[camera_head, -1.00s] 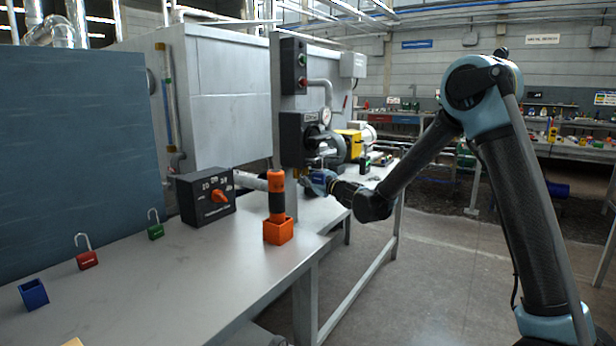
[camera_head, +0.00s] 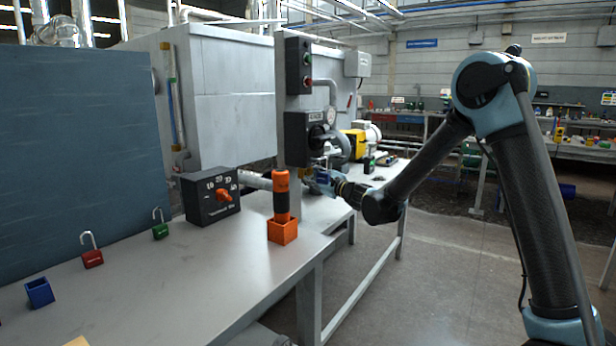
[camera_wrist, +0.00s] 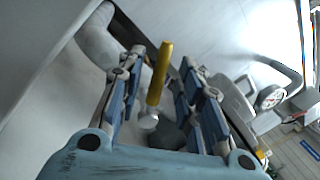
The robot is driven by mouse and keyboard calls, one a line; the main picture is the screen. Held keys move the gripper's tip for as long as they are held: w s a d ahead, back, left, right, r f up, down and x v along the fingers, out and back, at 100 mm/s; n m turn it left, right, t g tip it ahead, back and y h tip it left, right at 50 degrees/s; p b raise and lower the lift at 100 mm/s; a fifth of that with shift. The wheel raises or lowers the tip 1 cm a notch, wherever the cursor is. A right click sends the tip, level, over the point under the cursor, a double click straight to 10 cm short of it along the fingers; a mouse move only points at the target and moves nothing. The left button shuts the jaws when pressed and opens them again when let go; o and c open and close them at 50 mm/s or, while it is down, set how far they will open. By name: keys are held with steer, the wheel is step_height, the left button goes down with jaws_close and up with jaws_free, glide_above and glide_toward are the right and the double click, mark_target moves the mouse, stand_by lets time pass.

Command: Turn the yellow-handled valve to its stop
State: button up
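The yellow valve handle (camera_wrist: 160,75) is a short bar in the wrist view, ending in a pale round knob at its lower end. It lies between the two blue-padded fingers of my gripper (camera_wrist: 162,58), with a visible gap on each side. My gripper is open around the handle and not closed on it. In the head view my gripper (camera_head: 318,183) is beside the grey post above the bench, with a small yellow patch (camera_head: 305,174) at its left that seems to be the handle. The valve body is mostly hidden.
The bench (camera_head: 190,290) carries an orange-and-black cylinder in an orange holder (camera_head: 283,231), a black dial box (camera_head: 211,198), padlocks and a blue box (camera_head: 39,293). A pale pipe (camera_wrist: 98,35) is close to the left finger.

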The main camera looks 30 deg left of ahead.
steer(key=v, duration=1)
steer(key=shift+d, duration=0.25)
jaws_close()
steer(key=a+m+g, duration=0.2)
steer(key=a+m, duration=0.7)
steer(key=m, duration=0.7)
steer(key=shift+s+f+h, duration=0.3)
steer(key=shift+f, duration=0.1)
